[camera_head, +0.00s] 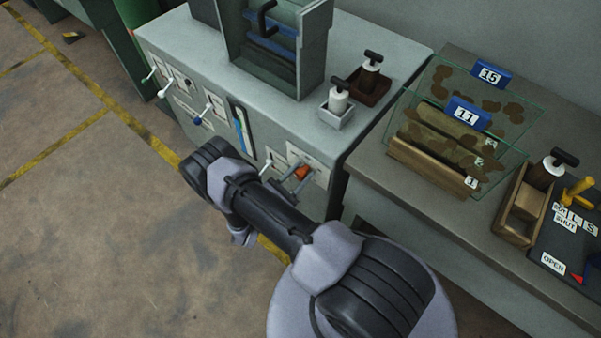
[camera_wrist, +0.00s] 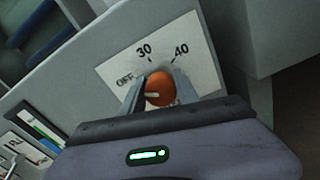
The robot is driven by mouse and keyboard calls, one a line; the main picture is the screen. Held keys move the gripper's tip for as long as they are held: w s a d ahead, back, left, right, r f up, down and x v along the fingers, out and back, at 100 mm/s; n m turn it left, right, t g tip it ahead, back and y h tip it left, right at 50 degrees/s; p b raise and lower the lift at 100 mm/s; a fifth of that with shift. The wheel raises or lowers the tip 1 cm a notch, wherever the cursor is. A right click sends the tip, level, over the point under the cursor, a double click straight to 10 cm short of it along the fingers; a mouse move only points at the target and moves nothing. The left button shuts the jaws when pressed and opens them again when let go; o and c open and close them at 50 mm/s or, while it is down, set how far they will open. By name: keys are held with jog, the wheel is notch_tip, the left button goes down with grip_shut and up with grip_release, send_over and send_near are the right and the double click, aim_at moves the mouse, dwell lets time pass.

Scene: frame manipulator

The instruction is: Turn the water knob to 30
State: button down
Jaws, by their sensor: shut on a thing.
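The orange water knob (camera_wrist: 158,88) sits on a white dial plate (camera_wrist: 186,52) on the front of the grey cabinet. The plate reads OFF, 30 and 40. The knob's pale pointer mark lies toward the left, nearer the OFF side than 30. My gripper (camera_wrist: 160,92) is shut on the knob, one finger on each side. In the head view the knob (camera_head: 301,173) shows between the fingers of my gripper (camera_head: 297,178). The lower part of the dial is hidden by my gripper.
Other levers (camera_head: 197,120) and a blue-and-white gauge (camera_head: 241,130) are on the cabinet front to the left. A glass-sided tank (camera_head: 275,50) and two plunger bottles (camera_head: 338,98) stand on top. A bench with wooden boxes (camera_head: 437,166) stands at right.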

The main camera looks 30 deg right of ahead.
jog(key=m, duration=0.5)
jog(key=shift+s+f+m+b, duration=0.1)
jog(key=shift+m+b, duration=0.2)
jog(key=shift+m, duration=0.1)
jog(key=m, duration=0.6)
dwell(0.5)
jog(key=c, duration=0.9)
grip_release()
